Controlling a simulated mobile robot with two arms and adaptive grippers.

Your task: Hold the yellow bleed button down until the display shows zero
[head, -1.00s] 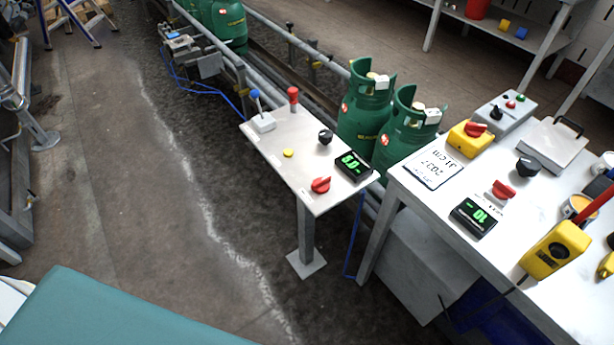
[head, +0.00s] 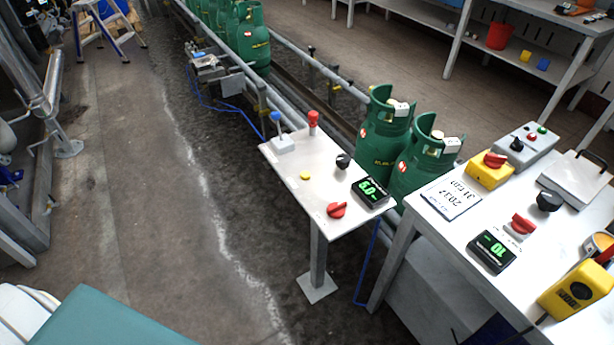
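The yellow bleed button (head: 305,175) is a small round disc on the grey control panel (head: 290,160), with nothing touching it. The black display (head: 372,191) at the panel's right corner shows green digits that look like 6.0. A red rotary knob (head: 336,210), a black knob (head: 343,161), a red push knob (head: 313,122) and a blue-topped lever (head: 279,130) are on the same panel. Neither of my grippers is in view.
Green gas cylinders (head: 385,140) stand on the conveyor just behind the panel. A white bench (head: 440,235) to the right holds a second display (head: 492,251) reading 10, knobs and a yellow device (head: 578,288). The floor (head: 150,220) left of the panel is clear.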

